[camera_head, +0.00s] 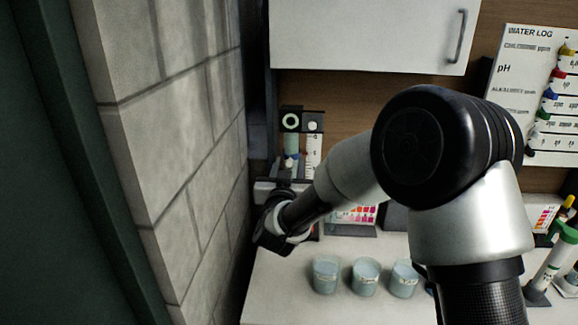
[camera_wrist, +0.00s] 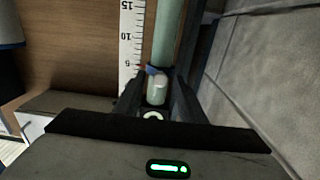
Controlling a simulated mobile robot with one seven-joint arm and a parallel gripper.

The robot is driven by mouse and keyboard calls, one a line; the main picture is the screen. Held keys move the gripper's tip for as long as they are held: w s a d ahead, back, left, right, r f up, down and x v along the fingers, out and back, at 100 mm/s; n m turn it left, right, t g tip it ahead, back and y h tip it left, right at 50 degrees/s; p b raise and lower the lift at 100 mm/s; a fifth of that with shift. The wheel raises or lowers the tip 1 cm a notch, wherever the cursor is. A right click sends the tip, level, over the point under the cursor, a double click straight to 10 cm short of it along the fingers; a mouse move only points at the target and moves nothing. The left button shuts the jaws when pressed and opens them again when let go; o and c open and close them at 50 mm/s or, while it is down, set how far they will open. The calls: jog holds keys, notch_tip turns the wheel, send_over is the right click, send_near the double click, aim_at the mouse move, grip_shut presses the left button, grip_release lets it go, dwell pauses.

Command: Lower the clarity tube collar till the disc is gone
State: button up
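The clarity tube (camera_head: 291,145) is a pale green upright cylinder at the back left of the counter, beside a white ruled scale (camera_head: 313,150). In the wrist view the tube (camera_wrist: 168,35) and scale (camera_wrist: 131,45) show, the numbers upside down. In the head view my gripper (camera_head: 286,172) is just below the blue collar (camera_head: 290,160). The disc cannot be made out.
A block wall (camera_head: 180,130) stands close on the left. Several cups (camera_head: 326,275) stand on the white counter (camera_head: 290,304) in front. A colour chart (camera_head: 354,215) is right of my gripper. A white cabinet (camera_head: 365,35) hangs above. Test tools stand at the far right.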

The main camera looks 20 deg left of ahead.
grip_shut()
notch_tip(320, 180, down, 5)
jog(key=b, duration=0.4)
grip_release()
jog(key=b+v, duration=0.1)
jog(key=v, duration=1.6)
jog(key=shift+s+d, duration=0.15)
jog(key=shift+s, duration=0.05)
